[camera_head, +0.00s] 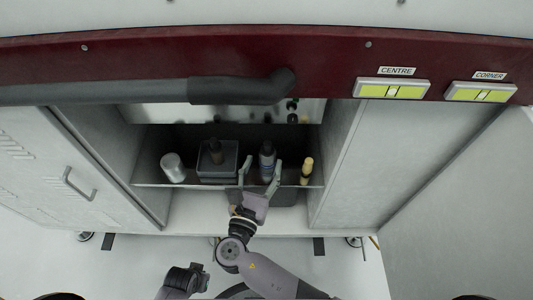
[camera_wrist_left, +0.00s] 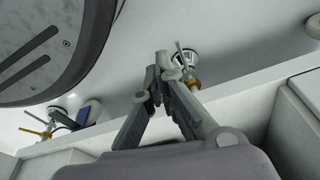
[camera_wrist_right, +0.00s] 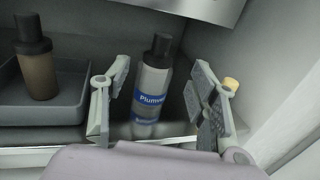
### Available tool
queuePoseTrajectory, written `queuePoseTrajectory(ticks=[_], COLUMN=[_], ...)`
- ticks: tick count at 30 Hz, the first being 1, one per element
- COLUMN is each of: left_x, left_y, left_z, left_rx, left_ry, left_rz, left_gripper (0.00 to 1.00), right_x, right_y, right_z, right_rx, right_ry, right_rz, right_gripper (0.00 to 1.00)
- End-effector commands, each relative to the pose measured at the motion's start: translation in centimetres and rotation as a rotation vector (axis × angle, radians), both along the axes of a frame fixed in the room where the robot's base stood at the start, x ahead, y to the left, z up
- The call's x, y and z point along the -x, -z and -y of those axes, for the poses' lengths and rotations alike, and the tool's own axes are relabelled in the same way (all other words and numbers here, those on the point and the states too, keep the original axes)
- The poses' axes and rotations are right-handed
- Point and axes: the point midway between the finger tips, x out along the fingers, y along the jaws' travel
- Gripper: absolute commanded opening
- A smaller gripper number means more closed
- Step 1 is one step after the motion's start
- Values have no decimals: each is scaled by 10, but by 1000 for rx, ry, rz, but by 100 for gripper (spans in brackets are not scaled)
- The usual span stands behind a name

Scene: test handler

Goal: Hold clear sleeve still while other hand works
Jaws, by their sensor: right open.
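I cannot make out a clear sleeve for certain. A grey bottle with a dark cap and blue label (camera_wrist_right: 150,90) stands on the shelf. It also shows in the head view (camera_head: 267,160). My right gripper (camera_head: 261,170) is open, with its fingers to either side of this bottle. In the right wrist view, gaps show between the bottle and the fingers (camera_wrist_right: 160,95). My left gripper (camera_wrist_left: 163,76) has its fingertips together, low and away from the shelf, with nothing seen held. In the head view the left wrist (camera_head: 183,282) is at the bottom.
A grey tray (camera_wrist_right: 65,105) holding a brown bottle (camera_wrist_right: 37,65) is left of the labelled bottle. A whitish cylinder (camera_head: 172,167) stands farther left. A small yellow-topped bottle (camera_head: 307,170) is close on the right. Cabinet walls (camera_head: 340,150) bound the shelf (camera_head: 150,185).

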Motion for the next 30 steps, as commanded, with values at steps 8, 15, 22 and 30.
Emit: queuePoseTrajectory(ticks=[8,15,22,30], left_x=[0,0,0,0], left_y=[0,0,0,0], left_z=[0,0,0,0], left_rx=[0,0,0,0], left_ry=[0,0,0,0], left_rz=[0,0,0,0], left_gripper=[0,0,0,16], right_x=[45,59,60,58], right_y=[0,0,0,22], right_z=[-12,-16,-16,24], right_rx=[-1,0,0,-215], right_ry=[0,0,0,119], right_rz=[-2,0,1,-82], right_gripper=[54,54,54,54])
